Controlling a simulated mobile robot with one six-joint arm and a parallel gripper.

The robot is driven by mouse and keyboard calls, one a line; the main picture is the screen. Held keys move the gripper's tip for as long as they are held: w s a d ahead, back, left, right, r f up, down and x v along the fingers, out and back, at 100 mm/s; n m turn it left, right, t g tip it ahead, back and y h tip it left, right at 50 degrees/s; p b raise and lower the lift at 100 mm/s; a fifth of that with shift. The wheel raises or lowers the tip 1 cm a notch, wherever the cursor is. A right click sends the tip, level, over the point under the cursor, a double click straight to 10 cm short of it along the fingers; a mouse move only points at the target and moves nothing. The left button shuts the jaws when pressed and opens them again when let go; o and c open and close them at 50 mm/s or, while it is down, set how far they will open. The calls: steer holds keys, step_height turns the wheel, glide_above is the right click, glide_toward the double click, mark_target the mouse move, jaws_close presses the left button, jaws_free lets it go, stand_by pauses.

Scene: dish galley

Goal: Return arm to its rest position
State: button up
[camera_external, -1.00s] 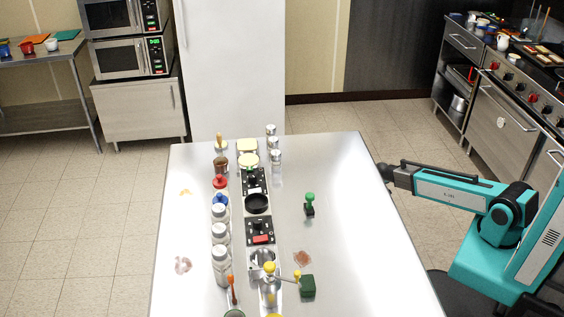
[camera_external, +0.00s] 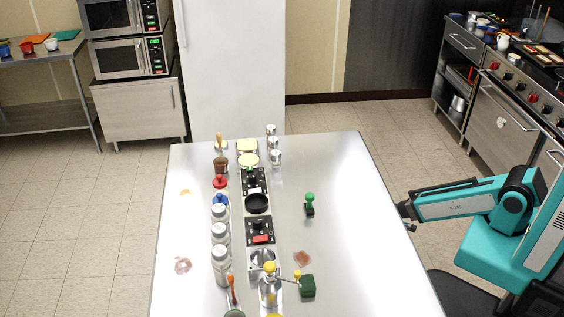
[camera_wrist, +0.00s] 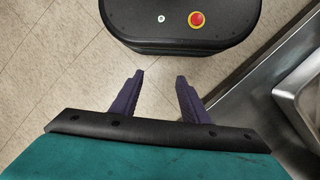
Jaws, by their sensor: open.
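My teal arm reaches in from the right side in the outside view. My gripper (camera_external: 407,212) is at its dark end, just off the right edge of the steel table (camera_external: 345,240). In the wrist view my gripper (camera_wrist: 160,90) shows two purple fingers spread apart with nothing between them. Below them lie the tiled floor and the black top of my base, with a red button on it.
A green-topped stamp-like tool (camera_external: 310,205) and a green block (camera_external: 307,286) stand on the table. A row of shakers (camera_external: 220,235) and dark trays runs down its middle. The stove (camera_external: 520,100) is at the right back.

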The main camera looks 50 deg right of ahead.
steer(key=s+a+r+n+g+p, duration=0.1)
steer(key=s+a+g, duration=0.1)
steer(key=s, duration=0.5)
steer(key=shift+s+a+y, duration=0.3)
steer(key=shift+s+a, duration=0.1)
steer(key=shift+a, duration=0.45)
stand_by(1.5)
